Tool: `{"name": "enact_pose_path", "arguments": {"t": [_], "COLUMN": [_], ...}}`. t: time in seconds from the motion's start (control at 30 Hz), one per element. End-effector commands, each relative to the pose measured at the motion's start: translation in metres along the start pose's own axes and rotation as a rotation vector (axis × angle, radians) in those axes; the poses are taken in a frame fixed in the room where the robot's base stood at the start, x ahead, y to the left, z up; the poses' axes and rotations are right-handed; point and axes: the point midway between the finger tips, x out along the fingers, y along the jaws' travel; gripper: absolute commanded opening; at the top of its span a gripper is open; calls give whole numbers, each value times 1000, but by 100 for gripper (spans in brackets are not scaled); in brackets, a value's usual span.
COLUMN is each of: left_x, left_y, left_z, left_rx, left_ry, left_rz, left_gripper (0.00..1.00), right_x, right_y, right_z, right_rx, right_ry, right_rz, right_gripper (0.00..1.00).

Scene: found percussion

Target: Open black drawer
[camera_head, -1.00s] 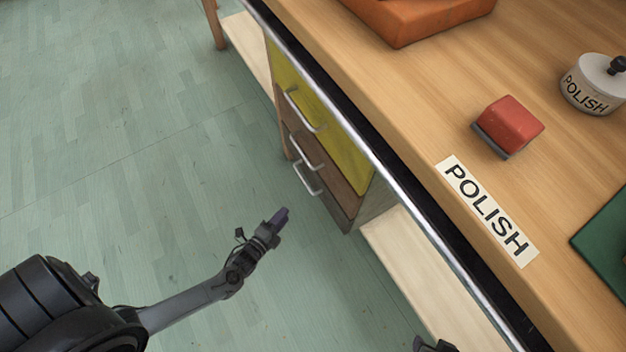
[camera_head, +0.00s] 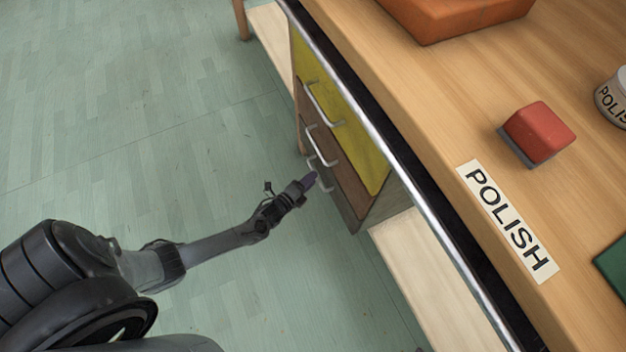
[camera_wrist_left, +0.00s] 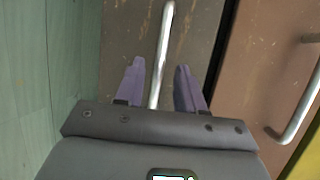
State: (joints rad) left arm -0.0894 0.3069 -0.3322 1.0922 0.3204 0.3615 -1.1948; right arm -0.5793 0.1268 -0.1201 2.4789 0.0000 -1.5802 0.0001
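The black drawer (camera_head: 346,211) is the lowest of three stacked under the bench, and its dark, worn face (camera_wrist_left: 203,35) fills the middle of the left wrist view. It looks closed. Its silver bar handle (camera_wrist_left: 162,50) runs between the two purple fingers of my left gripper (camera_wrist_left: 160,78), which are open, one on each side of the bar. I cannot tell whether they touch it. In the head view my left gripper (camera_head: 310,181) is at this handle and partly covers it. My right gripper is not in view.
Above are a brown drawer (camera_head: 345,179) and a yellow drawer (camera_head: 350,130), both with silver handles. The bench top (camera_head: 440,110) holds a red block (camera_head: 540,130), a POLISH label (camera_head: 508,222) and a POLISH tin (camera_head: 611,98). The green floor (camera_head: 130,140) at left is clear.

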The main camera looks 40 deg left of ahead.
Motion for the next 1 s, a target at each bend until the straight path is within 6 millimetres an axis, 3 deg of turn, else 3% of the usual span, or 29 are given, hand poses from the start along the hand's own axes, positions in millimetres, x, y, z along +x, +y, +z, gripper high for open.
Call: {"name": "enact_pose_path", "arguments": {"t": [0.2,0.57,0.8,1.0], "left_x": [18,20,20,20], "left_y": [1,0,0,0], "left_z": [0,0,0,0], "left_rx": [0,-1,-1,-1], "left_ry": [-1,-1,-1,0], "left_rz": [0,1,1,0], "left_gripper": [38,38,1,0], "right_x": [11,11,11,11], "right_y": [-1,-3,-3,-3], "right_z": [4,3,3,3], "right_rx": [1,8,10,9], "right_ry": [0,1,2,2], "right_rz": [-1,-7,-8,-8], "right_gripper": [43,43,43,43]}}
